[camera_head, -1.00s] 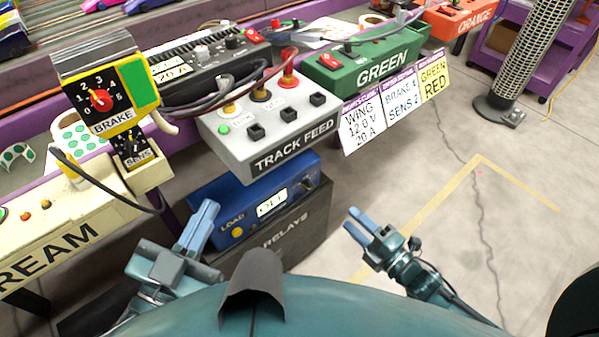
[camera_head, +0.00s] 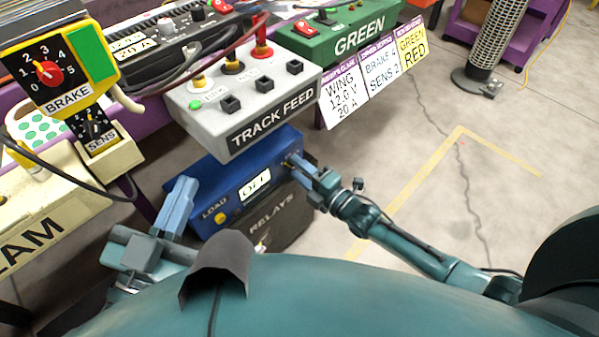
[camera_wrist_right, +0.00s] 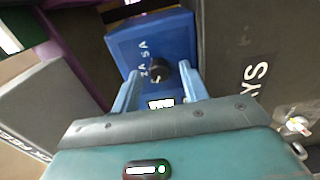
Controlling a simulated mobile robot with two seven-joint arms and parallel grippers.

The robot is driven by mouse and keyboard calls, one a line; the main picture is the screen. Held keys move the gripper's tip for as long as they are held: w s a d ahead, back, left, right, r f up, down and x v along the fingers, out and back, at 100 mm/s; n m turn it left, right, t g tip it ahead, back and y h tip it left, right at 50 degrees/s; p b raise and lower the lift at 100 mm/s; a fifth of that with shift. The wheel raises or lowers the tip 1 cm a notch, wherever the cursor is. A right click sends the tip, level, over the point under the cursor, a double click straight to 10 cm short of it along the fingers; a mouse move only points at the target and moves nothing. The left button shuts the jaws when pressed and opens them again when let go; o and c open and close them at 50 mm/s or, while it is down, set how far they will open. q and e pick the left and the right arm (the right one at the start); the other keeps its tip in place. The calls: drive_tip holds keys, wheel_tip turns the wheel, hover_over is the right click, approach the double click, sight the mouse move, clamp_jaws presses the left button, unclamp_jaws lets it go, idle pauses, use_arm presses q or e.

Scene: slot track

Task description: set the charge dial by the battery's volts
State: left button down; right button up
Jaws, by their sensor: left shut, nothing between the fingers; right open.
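A blue box (camera_head: 237,167) marked LOAD, its screen reading OFF, sits on a dark case lettered RELAYS, below the TRACK FEED box. No dial marked charge and no battery can be made out. My right gripper (camera_head: 293,162) is at the right end of the blue box's front. In the right wrist view its open fingers are on either side of a small black knob (camera_wrist_right: 160,72) on the blue box (camera_wrist_right: 180,38). Marks like 2A and 5A show beside the knob; whether the fingers touch it cannot be told. My left gripper (camera_head: 178,203) is shut and empty, left of the blue box.
The grey TRACK FEED box (camera_head: 215,128) with plugged cables overhangs the blue box. A BRAKE dial (camera_head: 47,72) and SENS dial (camera_head: 94,128) stand at left. Cards (camera_head: 343,97) hang at right, one reading WING 12.0 V 20 A.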

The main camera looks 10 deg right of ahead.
drive_tip(key=shift+w+a, duration=0.15)
drive_tip(key=shift+w, duration=0.05)
clamp_jaws()
idle(0.4)
